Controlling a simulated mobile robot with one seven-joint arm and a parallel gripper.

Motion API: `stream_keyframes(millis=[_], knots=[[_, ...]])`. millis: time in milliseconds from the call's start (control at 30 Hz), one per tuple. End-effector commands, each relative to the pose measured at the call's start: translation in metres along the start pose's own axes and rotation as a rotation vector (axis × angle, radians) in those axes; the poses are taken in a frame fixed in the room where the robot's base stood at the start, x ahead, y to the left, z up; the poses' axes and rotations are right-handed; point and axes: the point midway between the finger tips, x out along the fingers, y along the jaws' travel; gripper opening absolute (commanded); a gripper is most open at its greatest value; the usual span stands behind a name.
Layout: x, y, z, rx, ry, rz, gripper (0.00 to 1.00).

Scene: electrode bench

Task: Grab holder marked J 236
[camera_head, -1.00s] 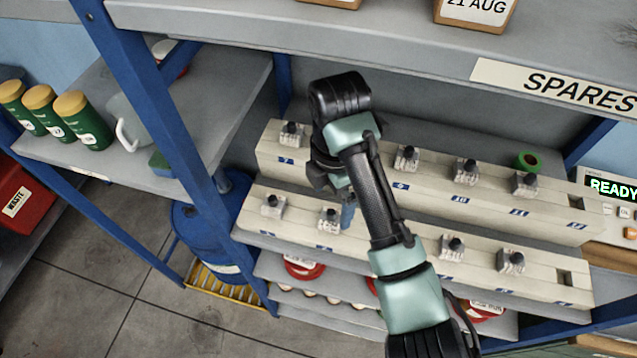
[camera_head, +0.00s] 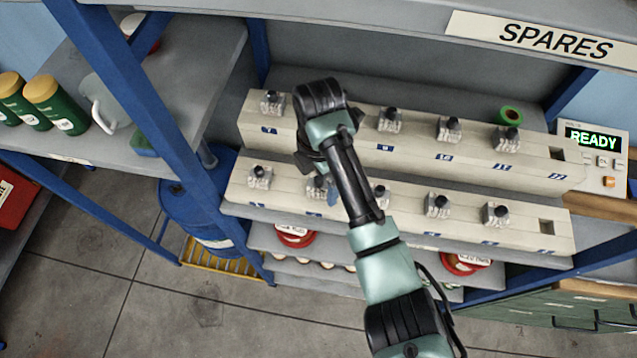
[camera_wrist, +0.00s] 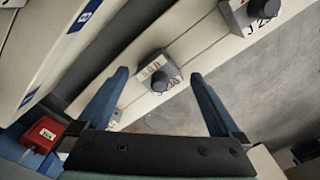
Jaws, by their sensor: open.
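Several grey block holders with dark knobs stand in two pale racks. In the wrist view one holder (camera_wrist: 158,73) sits in its rack between my open blue fingers, below their tips, with its label too blurred to read fully. Another holder (camera_wrist: 250,14) at the top right has a label that starts with J 2. In the head view my gripper (camera_head: 329,190) is over the front rack (camera_head: 400,226), close to the second holder from the left (camera_head: 317,187), which it partly covers. My gripper holds nothing. I cannot make out J 236 on any holder.
The back rack (camera_head: 470,157) stands behind, with an empty slot (camera_head: 557,154) at its right end. The front rack has one too (camera_head: 546,227). The SPARES shelf (camera_head: 400,20) overhangs above. A blue post (camera_head: 150,130) stands left. A green tape roll (camera_head: 510,115) lies behind.

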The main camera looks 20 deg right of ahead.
Motion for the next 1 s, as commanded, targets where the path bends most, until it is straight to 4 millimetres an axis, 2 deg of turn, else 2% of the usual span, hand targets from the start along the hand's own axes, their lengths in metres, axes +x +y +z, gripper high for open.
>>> stream_keyframes(millis=[33,67,500,600,867,1000], knots=[[0.000,0.000,0.000,0.000,0.000,0.000,1.00],[0.000,0.000,0.000,0.000,0.000,0.000,0.95],[-0.001,0.000,0.000,0.001,0.000,0.001,0.15],[-0.001,0.000,0.000,0.001,0.000,0.001,0.00],[-0.003,0.001,0.001,0.001,-0.002,0.003,0.00],[-0.018,0.002,0.001,0.001,-0.003,0.006,0.00]])
